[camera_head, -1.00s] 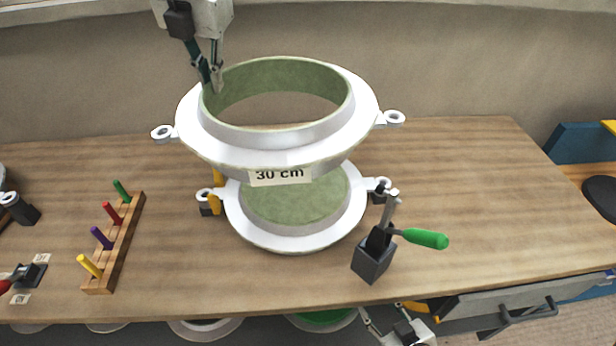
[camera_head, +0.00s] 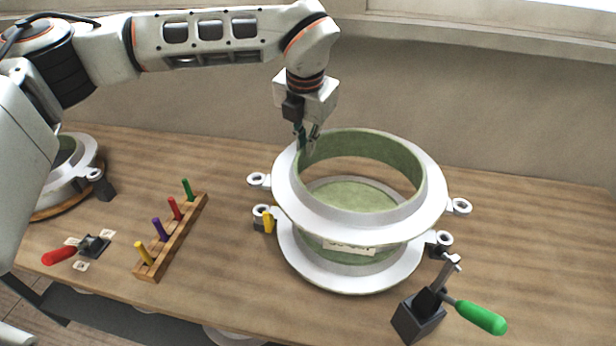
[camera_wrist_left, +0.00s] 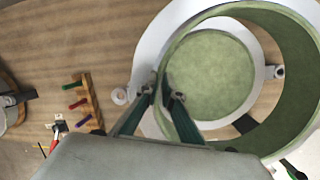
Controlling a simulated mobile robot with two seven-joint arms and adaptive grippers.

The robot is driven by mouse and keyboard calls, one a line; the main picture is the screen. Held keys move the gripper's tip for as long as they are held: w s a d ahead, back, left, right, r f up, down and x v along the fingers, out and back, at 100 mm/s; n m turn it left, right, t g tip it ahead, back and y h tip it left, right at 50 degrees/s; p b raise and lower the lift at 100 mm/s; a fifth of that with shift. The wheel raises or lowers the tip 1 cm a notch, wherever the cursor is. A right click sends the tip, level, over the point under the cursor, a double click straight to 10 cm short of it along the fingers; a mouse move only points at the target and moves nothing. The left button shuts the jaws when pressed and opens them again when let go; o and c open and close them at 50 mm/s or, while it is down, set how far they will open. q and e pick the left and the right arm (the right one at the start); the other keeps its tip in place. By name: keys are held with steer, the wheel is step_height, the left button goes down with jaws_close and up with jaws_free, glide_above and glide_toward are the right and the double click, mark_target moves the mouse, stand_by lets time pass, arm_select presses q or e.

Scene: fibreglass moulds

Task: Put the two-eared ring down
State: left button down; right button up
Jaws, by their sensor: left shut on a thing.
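The two-eared ring (camera_head: 432,205) is a white flanged ring with a green inner wall and an eyelet ear on each side. My left gripper (camera_head: 306,150) is shut on its rim at the far left side. The ring hangs above a second white mould part with a green face (camera_head: 350,275), and a gap shows between them. In the left wrist view, my left fingers (camera_wrist_left: 160,92) pinch the wall of the ring (camera_wrist_left: 285,55), and the lower green disc (camera_wrist_left: 210,75) shows through it. My right gripper is not in view.
A green-handled clamp (camera_head: 480,317) stands at the lower mould's right, and a yellow pin (camera_head: 268,222) at its left. A wooden rack (camera_head: 172,240) holds coloured pegs. A red-handled clamp (camera_head: 62,256) and another mould (camera_head: 75,175) are farther left. The table's right side (camera_head: 540,230) is bare.

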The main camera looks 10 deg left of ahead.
arm_select(q)
step_height(320, 180, down, 9)
steer(key=shift+f+p, duration=0.1)
steer(key=shift+p, duration=0.25)
stand_by(0.3)
steer(key=c, duration=2.6)
jaws_free()
steer(key=shift+f, duration=0.2)
steer(key=o, duration=0.4)
steer(key=shift+r, duration=0.1)
steer(key=shift+r, duration=0.2)
steer(key=b+v, duration=0.1)
steer(key=v, duration=1)
steer(key=shift+s+r, duration=0.2)
steer(key=shift+r, duration=0.15)
